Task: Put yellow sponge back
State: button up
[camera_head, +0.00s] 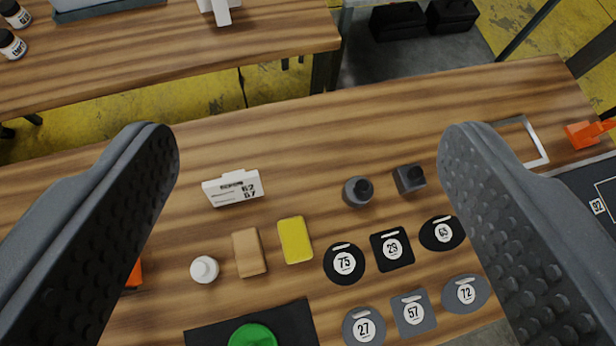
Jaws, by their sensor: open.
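The yellow sponge (295,240) lies flat on the wooden table, just right of a tan block (249,252). My gripper (307,150) is open, with its two dark textured fingers wide apart at the left and right of the view. The fingers are above the table and nothing is between them in their grip. The sponge shows between and below the fingertips, apart from both. A white card (233,188) with numbers stands behind the tan block and the sponge.
A white bottle (204,269) stands left of the tan block. Several numbered black and grey patches (392,248) lie to the right, below two dark knobbed pieces (358,191). A green disc (253,336) sits on a black mat (299,318). A second table (180,52) is behind.

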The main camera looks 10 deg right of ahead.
jog(key=s+r+t, duration=0.3)
jog(key=s+r, duration=0.5)
jog(key=r, duration=0.4)
jog(key=shift+s+a+m+t, duration=0.15)
jog(key=shift+m+t, duration=0.15)
jog(key=shift+m, duration=0.1)
jog(key=shift+f, duration=0.1)
